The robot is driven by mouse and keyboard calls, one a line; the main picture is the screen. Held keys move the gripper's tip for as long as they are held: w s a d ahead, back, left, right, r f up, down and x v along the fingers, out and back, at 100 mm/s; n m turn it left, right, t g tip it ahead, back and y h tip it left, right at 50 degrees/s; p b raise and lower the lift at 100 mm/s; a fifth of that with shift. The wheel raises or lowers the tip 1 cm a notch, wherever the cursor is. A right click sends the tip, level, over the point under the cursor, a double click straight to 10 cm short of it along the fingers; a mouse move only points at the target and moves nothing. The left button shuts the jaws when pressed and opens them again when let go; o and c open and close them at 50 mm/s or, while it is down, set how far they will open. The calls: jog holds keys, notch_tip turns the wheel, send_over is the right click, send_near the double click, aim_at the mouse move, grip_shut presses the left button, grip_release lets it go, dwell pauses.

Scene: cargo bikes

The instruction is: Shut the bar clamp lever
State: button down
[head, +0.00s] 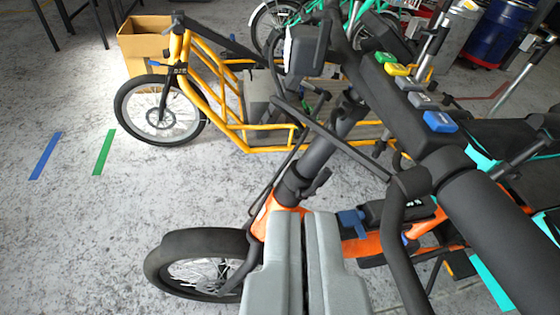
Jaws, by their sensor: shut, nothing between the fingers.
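The orange cargo bike (368,245) stands in front of me, its dark steering column (328,138) rising to the right toward the handlebar. A black collar (290,188) sits low on the column. A short black lever (319,184), which looks like the bar clamp lever, sticks out from the collar to the right and stands off the column. My gripper (304,214) is at the bottom middle, its two grey fingers together and empty. It appears just below the lever in the picture; whether they touch is unclear. The fingers hide part of the orange frame.
The black handlebar (487,225) with a blue button (440,121) and other coloured buttons fills the right side, close to me. A yellow cargo bike (205,85) and a cardboard box (145,42) stand behind.

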jog(key=w+a+f+n+g+h, duration=0.3)
jog(key=w+f+g+h, duration=0.45)
jog(key=w+f, duration=0.4)
jog(key=w+a+r+g+h, duration=0.2)
jog(key=w+a+h, duration=0.7)
jog(key=a, duration=0.1)
send_near(327, 121)
jog(key=w+d, duration=0.3)
jog(key=d, duration=0.1)
jog(key=shift+s+d+f+n+y, duration=0.15)
jog(key=shift+s+d+n, duration=0.1)
jog(key=shift+d, duration=0.25)
jog(key=shift+s+d+f+n+y, duration=0.15)
jog(key=shift+s+d, duration=0.1)
jog(key=shift+d, duration=0.2)
jog(key=shift+s+d+t, duration=0.1)
jog(key=shift+d+t, duration=0.05)
jog(key=shift+t, duration=0.1)
